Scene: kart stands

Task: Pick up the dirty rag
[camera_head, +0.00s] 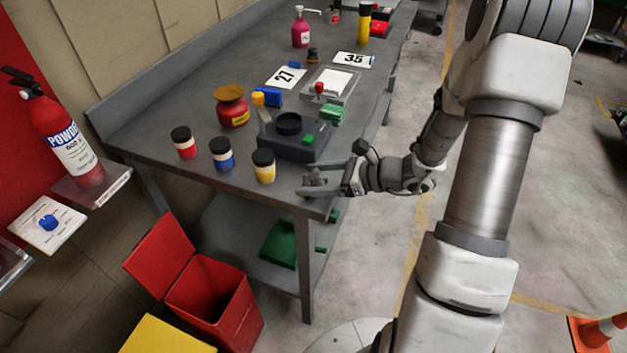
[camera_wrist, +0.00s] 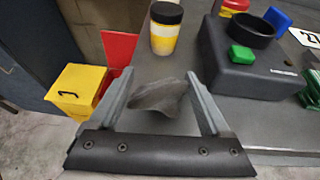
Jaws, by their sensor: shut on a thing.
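The dirty rag (camera_wrist: 160,97) is a crumpled dark grey cloth between the two fingers of my gripper (camera_wrist: 160,98) in the wrist view. My gripper is shut on it. In the head view, my gripper (camera_head: 318,186) is at the front right corner of the grey workbench (camera_head: 150,143), and the rag (camera_head: 316,178) shows as a small grey lump there. I cannot tell whether the rag still touches the bench top.
A dark box with a round cup (camera_head: 289,125) stands just behind my gripper. A yellow-banded jar (camera_head: 263,167) is close on the left, beside blue and red ones. An open red bin (camera_head: 235,310) stands on the floor below, next to a yellow bin (camera_head: 165,335).

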